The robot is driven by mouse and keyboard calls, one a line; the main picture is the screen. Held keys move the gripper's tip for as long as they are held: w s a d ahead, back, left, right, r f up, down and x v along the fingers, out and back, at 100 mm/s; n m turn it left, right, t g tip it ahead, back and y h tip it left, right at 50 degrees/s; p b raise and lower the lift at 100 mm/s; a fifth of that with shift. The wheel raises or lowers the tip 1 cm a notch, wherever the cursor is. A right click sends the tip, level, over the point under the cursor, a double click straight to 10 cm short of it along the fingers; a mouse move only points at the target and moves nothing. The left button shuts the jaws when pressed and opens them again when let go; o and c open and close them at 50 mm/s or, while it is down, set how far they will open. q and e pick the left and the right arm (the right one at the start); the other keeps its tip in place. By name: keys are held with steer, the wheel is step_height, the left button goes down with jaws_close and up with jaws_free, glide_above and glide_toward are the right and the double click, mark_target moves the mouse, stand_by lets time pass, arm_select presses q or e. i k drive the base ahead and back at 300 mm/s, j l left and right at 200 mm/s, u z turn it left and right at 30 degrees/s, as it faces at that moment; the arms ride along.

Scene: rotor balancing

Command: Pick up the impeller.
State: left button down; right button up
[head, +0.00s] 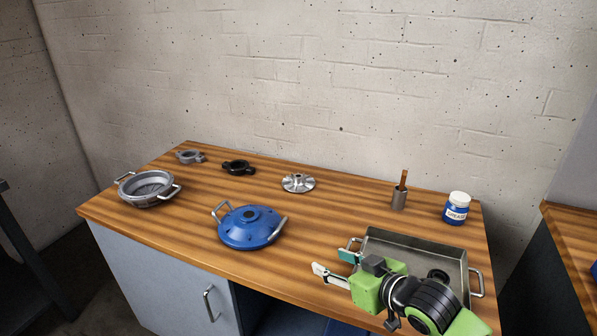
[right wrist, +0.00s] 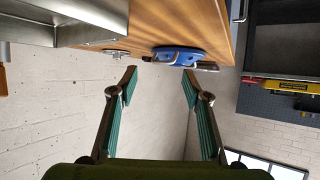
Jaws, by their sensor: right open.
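The silver finned impeller (head: 298,183) lies on the wooden workbench (head: 190,222), toward the back middle in the head view. My right gripper (head: 334,268) is open and empty at the front right, over the near left corner of the metal tray. It is well short of the impeller, to its front and right. In the right wrist view the open fingers (right wrist: 159,78) have nothing between them, and a small shiny part near the bench edge is too small to tell for sure. My left gripper is not in view.
A blue cover with handles (head: 247,227) sits between the front edge and the impeller. A cup with a brush (head: 398,198), grease jar (head: 457,208) and metal tray (head: 415,246) are at right.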

mark_target(296, 183)
steer(key=i, duration=1.15)
